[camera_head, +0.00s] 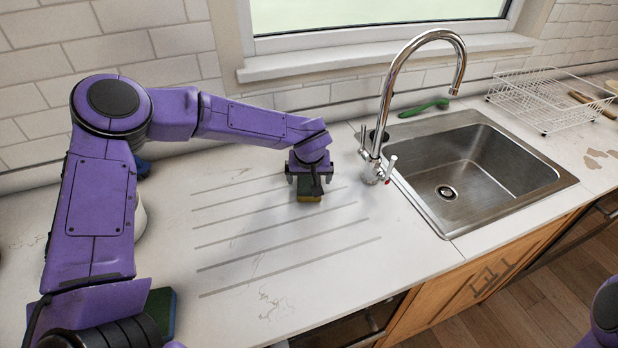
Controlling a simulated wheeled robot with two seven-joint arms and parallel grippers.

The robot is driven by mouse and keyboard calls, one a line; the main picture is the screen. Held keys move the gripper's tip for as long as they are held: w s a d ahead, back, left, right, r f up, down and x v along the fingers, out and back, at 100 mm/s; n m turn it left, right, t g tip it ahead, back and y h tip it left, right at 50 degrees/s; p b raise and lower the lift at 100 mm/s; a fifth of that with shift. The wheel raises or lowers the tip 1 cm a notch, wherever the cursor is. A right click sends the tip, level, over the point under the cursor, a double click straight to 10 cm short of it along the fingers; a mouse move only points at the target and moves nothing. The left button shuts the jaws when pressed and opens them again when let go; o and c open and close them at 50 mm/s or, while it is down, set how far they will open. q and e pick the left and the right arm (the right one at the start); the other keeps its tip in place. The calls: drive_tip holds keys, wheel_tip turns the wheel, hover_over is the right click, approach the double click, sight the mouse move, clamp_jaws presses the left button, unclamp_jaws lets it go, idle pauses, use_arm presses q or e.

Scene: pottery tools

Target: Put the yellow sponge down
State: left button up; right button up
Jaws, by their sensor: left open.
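The yellow sponge (309,198), with a darker green layer on top, rests on the grooved drainboard part of the white counter, left of the tap. My left gripper (309,184) points down right over it, its jaws open around the sponge's upper part. The gripper hides much of the sponge, and I cannot tell whether the fingers touch it. Of my right arm only a purple piece shows at the lower right edge; its gripper is out of view.
A chrome tap (383,130) stands just right of my left gripper, beside a steel sink (470,175). A green brush (424,108) lies behind the sink and a white wire rack (545,98) at the far right. The counter (330,255) in front is clear.

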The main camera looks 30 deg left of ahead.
use_arm(q)
drive_tip(key=v, duration=1.1)
drive_tip(key=shift+s+r+b, duration=0.2)
drive_tip(key=shift+r+b, duration=0.05)
drive_tip(key=shift+b, duration=0.1)
drive_tip(key=shift+d+r, duration=0.1)
